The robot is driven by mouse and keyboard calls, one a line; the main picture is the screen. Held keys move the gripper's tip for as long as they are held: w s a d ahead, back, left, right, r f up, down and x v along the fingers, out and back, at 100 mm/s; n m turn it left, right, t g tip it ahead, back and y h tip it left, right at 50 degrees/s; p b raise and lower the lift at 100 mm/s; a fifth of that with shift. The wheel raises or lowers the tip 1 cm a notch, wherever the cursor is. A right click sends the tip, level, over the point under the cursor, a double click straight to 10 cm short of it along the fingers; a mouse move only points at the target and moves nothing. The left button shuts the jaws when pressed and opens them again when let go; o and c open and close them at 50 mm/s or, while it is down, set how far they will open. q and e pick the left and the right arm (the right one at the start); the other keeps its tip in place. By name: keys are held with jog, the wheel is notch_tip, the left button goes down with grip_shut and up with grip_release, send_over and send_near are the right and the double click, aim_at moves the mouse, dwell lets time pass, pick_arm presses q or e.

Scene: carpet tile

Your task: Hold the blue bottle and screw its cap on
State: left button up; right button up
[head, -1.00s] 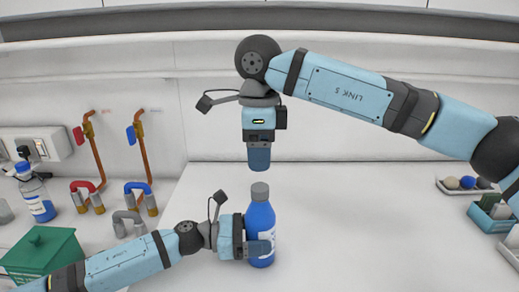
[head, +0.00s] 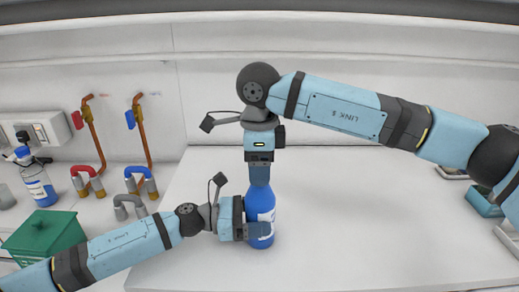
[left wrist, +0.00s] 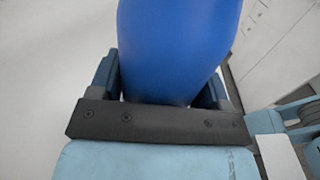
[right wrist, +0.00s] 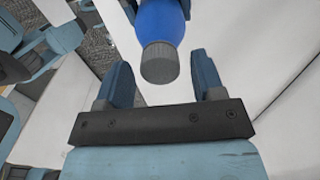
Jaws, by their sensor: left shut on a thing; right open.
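The blue bottle (head: 260,203) stands upright at the front of the white table. My left gripper (head: 258,231) is shut around its lower body from the left; the blue body also fills the space between the fingers in the left wrist view (left wrist: 178,45). My right gripper (head: 259,178) points straight down over the bottle's top, open. In the right wrist view the grey ribbed cap (right wrist: 160,63) sits on the bottle's neck, between the two open fingertips, with a gap on each side. The right fingers hide the cap in the head view. How tightly it is screwed cannot be told.
A green lidded box (head: 45,236) and another bottle (head: 38,184) stand at the left. Pipes with red and blue handles (head: 130,120) rise behind them. Trays (head: 484,203) sit at the right edge. The table right of the bottle is clear.

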jog(key=shift+f, duration=0.25)
jog(key=c, duration=1)
jog(key=o, duration=1.1)
notch_tip(320, 180, up, 12)
